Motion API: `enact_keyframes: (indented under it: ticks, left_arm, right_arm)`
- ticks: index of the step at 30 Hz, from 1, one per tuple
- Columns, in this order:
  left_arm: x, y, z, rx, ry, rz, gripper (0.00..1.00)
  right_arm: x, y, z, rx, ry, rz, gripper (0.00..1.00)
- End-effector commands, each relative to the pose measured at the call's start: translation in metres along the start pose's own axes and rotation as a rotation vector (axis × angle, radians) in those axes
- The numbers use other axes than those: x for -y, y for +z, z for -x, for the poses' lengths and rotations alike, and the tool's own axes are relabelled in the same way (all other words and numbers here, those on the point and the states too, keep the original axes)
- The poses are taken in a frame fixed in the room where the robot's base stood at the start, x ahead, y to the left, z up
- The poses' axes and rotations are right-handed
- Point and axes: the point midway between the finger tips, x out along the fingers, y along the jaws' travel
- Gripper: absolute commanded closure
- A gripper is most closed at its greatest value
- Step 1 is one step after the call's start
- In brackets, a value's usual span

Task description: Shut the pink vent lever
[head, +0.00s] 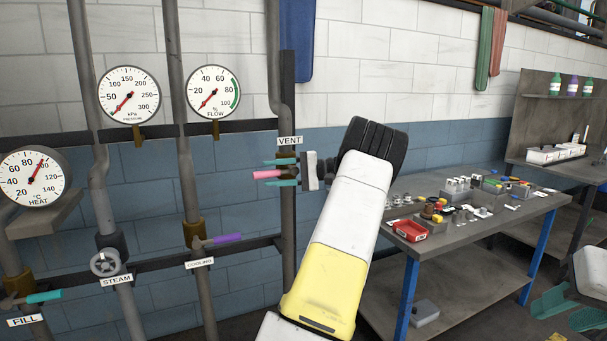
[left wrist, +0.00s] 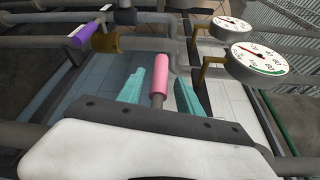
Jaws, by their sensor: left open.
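The pink vent lever (head: 267,174) is under the VENT label (head: 289,141) on a vertical pipe. Its handle points left, roughly level, in the head view. My left gripper (head: 281,173) is around the lever, one teal finger above and one below. In the left wrist view the pink lever (left wrist: 161,76) stands between the two spread fingers of the gripper (left wrist: 160,90), with a gap on each side. The lever's valve end is hidden by my gripper. My right gripper (head: 570,309) is low at the right edge, empty, its fingers apart.
A purple cooling lever (head: 227,238), a steam handwheel (head: 105,263) and a teal fill lever (head: 44,297) are on pipes to the left. Round gauges, including the flow gauge (head: 213,92), hang above. A workbench (head: 480,233) with small parts stands right of my left arm.

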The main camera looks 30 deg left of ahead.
Motion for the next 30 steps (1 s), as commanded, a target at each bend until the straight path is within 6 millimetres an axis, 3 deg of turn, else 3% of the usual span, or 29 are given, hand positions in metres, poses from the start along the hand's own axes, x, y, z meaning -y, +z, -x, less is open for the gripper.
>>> enact_keyframes:
  ticks: [15, 30]
  left_arm:
    - [0.000, -0.001, 0.073, -0.001, -0.001, 0.000, 0.58]
    - [0.000, 0.000, 0.077, -0.001, -0.001, 0.000, 0.58]
  right_arm:
    - [0.000, 0.000, 0.000, 0.000, 0.000, 0.000, 0.64]
    - [0.000, 0.000, 0.000, 0.000, 0.000, 0.000, 0.64]
